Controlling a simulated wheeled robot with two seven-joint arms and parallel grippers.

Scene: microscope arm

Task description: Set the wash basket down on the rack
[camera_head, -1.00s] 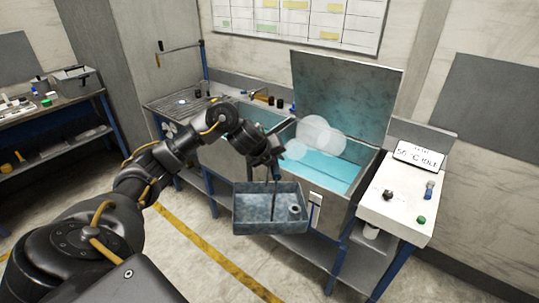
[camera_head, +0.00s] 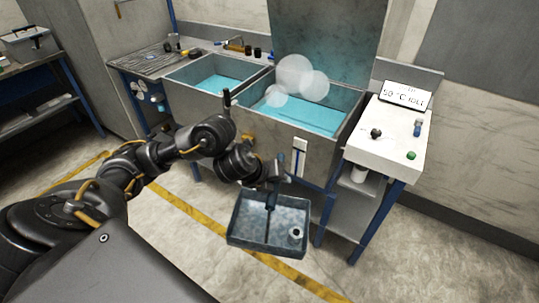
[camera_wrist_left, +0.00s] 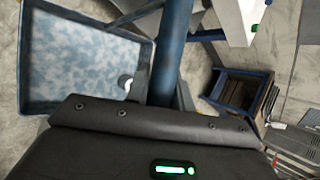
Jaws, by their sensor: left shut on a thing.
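The wash basket (camera_head: 250,222) is an open, blue-grey rectangular metal tray with an upright handle and a small pale ring-shaped part (camera_head: 295,232) inside. My left gripper (camera_head: 274,190) is shut on the basket's handle and holds it in the air over the floor, in front of the sink unit. The basket (camera_wrist_left: 80,60) also fills the upper left of the left wrist view, beside the blue handle bar (camera_wrist_left: 172,50). A ridged draining surface (camera_head: 150,60) lies left of the sinks; I cannot tell whether it is the rack. My right gripper is out of view.
A sink unit has a left basin (camera_head: 218,80) and a right bubbling tank (camera_head: 310,112) with its lid (camera_head: 325,40) raised. A white control box (camera_head: 390,135) stands right. A blue-framed slatted stand (camera_wrist_left: 240,90) shows in the wrist view.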

